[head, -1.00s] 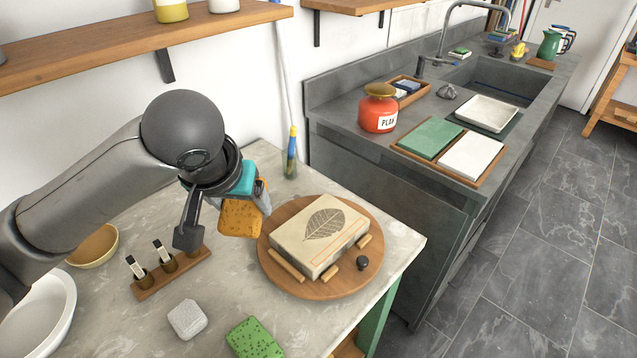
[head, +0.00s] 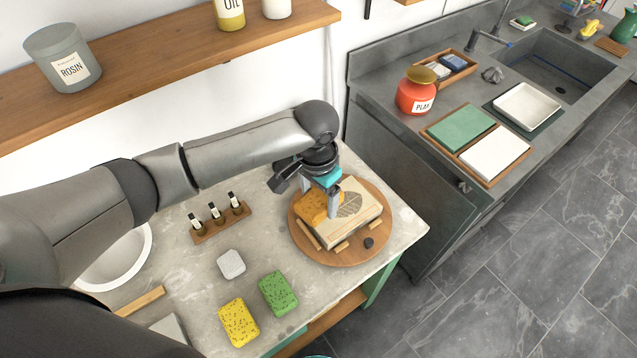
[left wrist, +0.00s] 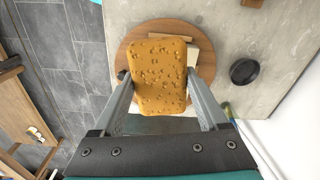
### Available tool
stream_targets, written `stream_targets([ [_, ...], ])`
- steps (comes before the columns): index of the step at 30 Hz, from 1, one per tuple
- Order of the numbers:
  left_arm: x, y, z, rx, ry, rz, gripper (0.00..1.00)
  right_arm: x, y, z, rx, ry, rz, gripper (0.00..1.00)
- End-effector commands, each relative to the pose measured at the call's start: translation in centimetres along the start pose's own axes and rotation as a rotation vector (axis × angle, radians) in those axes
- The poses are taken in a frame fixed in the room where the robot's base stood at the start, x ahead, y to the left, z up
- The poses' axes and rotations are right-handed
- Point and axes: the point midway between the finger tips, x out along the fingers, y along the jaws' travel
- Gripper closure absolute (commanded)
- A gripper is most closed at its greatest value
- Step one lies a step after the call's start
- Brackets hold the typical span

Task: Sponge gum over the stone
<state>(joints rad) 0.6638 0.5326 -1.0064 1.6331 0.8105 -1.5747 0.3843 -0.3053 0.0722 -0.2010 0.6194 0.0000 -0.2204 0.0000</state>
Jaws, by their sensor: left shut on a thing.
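The litho stone (head: 347,222), a pale block with a dark leaf print, lies on a round wooden board (head: 358,253) on the table. My left gripper (head: 330,207) is shut on an orange sponge (head: 311,204) over the left part of the stone. In the left wrist view the sponge (left wrist: 160,75) sits between the two fingers and hides most of the stone. I cannot tell if the sponge touches the stone's face. The leaf print shows to the right of the fingers. My right gripper is not in view.
A yellow sponge (head: 239,322), a green sponge (head: 278,294) and a pale block (head: 231,264) lie at the table's front. A rack of small bottles (head: 220,222) and a white basin (head: 118,262) stand left. A shelf (head: 170,62) overhangs the back.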

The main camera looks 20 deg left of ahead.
Motion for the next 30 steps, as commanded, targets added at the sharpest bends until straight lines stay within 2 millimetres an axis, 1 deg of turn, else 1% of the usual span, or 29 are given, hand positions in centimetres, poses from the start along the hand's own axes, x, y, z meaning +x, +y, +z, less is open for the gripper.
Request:
stream_targets([
  [1, -0.3, 0.2, 0.2, 0.013, -0.013, 0.003, 0.68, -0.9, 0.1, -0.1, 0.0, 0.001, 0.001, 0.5],
  [3, -0.1, 0.3, 0.4, 0.025, -0.024, 0.004, 0.68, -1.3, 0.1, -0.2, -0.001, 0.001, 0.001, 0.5],
  [8, 0.4, 0.4, 0.5, 0.037, -0.032, 0.004, 0.68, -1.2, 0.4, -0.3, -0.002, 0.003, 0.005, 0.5],
  [14, 1.6, 0.4, 0.5, 0.037, -0.031, 0.003, 0.68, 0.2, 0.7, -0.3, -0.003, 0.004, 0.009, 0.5],
  [24, 4.7, 0.3, 0.6, 0.035, -0.03, 0.001, 0.68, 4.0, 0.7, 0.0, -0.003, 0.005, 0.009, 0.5],
  [27, 5.2, 0.3, 0.7, 0.035, -0.03, 0.002, 0.68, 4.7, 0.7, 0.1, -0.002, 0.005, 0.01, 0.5],
  [30, 5.3, 0.4, 0.7, 0.035, -0.03, 0.002, 0.68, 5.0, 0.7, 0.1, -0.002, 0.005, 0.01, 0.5],
])
